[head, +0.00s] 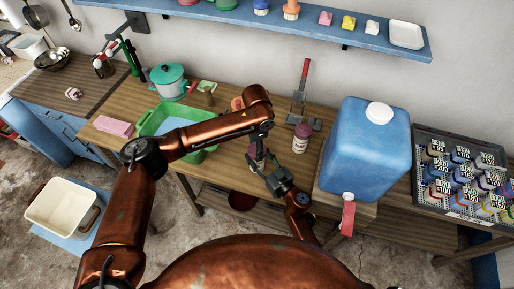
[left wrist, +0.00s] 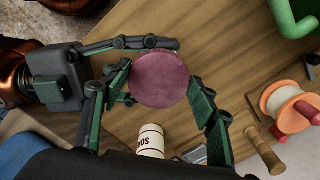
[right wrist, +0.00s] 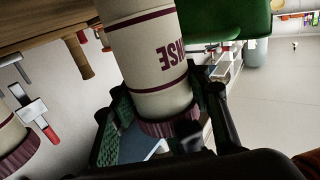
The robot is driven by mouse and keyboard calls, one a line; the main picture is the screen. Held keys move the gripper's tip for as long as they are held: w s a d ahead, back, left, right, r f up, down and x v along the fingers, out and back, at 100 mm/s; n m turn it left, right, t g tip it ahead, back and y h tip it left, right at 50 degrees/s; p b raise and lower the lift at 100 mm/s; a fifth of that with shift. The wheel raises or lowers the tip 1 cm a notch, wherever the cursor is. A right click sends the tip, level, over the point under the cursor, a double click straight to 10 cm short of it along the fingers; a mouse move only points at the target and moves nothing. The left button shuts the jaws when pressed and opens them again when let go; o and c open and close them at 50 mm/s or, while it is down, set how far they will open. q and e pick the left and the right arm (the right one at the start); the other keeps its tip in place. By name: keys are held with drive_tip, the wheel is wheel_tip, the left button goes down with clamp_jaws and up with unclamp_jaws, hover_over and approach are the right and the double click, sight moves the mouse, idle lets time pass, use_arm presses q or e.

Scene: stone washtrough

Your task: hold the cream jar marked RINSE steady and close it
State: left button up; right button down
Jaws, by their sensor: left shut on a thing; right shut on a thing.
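The cream jar marked RINSE (right wrist: 150,50) has maroon bands; the right wrist view shows it upside down, with "NSE" readable. My right gripper (head: 268,168) is shut on the jar, its fingers on either side of it in the right wrist view. A round maroon lid (left wrist: 160,80) is at the jar's mouth; its edge also shows in the right wrist view (right wrist: 170,127). My left gripper (left wrist: 155,105) is above, shut on the lid with a finger on each side. Whether the lid is fully tight cannot be told. The jar's far side is hidden.
A second cream jar with a maroon lid (head: 301,138) stands close by on the wooden table. A blue water container (head: 365,150) stands to the right, a green basin (head: 150,122) to the left. A spool (left wrist: 290,108) lies near my left gripper.

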use_arm(q)
drive_tip(key=m, duration=0.4)
drive_tip(key=shift+w, duration=0.1)
drive_tip(key=m, duration=0.4)
drive_tip(key=shift+d, duration=0.1)
drive_tip(key=m, duration=0.4)
drive_tip(key=shift+w, duration=0.15)
drive_tip(key=m, duration=0.3)
drive_tip(key=shift+d+m, duration=0.1)
drive_tip(key=shift+m, duration=0.3)
drive_tip(key=m, duration=0.4)
drive_tip(key=shift+d, duration=0.1)
drive_tip(key=m, duration=0.4)
drive_tip(key=shift+d, duration=0.1)
drive_tip(key=m, duration=0.7)
drive_tip(key=shift+d, duration=0.15)
drive_tip(key=o, duration=0.9)
